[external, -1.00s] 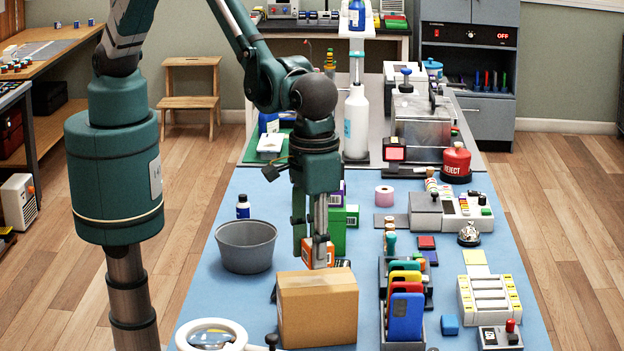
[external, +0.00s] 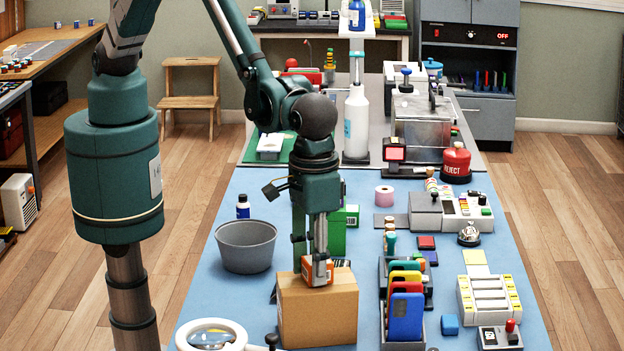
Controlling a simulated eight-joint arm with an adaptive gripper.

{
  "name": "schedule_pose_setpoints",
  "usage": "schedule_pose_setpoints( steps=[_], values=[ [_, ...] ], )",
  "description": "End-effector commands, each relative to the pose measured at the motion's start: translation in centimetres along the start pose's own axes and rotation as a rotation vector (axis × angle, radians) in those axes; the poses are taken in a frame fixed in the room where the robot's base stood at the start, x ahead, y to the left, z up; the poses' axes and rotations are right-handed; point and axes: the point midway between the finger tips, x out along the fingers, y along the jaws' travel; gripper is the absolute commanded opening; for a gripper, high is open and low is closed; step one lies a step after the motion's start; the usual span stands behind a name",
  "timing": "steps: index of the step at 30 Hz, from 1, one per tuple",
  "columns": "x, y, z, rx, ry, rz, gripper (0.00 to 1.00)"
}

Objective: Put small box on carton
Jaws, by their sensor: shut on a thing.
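The small box (external: 318,273) is orange with a white label. My gripper (external: 317,262) is shut on it, with its fingers pointing down. The box is at the top of the brown cardboard carton (external: 318,315), over the middle of its upper face. It looks level and very close to or touching the top; I cannot tell if it rests there. The carton stands closed on the blue mat at the near middle. The far side of the small box is hidden by my fingers.
A grey bowl (external: 246,246) stands left of the carton. A rack of colored phones (external: 405,312) stands close to its right. Green boxes (external: 338,232) stand behind my gripper. A ring magnifier (external: 212,335) is at the near left.

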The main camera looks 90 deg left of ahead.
Motion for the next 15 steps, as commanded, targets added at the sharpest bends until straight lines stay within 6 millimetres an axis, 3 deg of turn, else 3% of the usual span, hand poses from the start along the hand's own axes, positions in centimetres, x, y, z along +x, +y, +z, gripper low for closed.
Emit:
schedule_pose_setpoints(
  steps=[8, 9, 11, 15],
  values=[
    [0.42, 0.00, 0.00, 0.000, 0.000, 0.000, 0.18],
    [0.35, 0.00, 0.00, 0.000, 0.000, 0.000, 0.34],
    [0.31, 0.00, 0.00, 0.000, 0.000, 0.000, 0.42],
    [0.30, 0.01, 0.00, 0.000, 0.000, 0.000, 0.45]
  ],
)
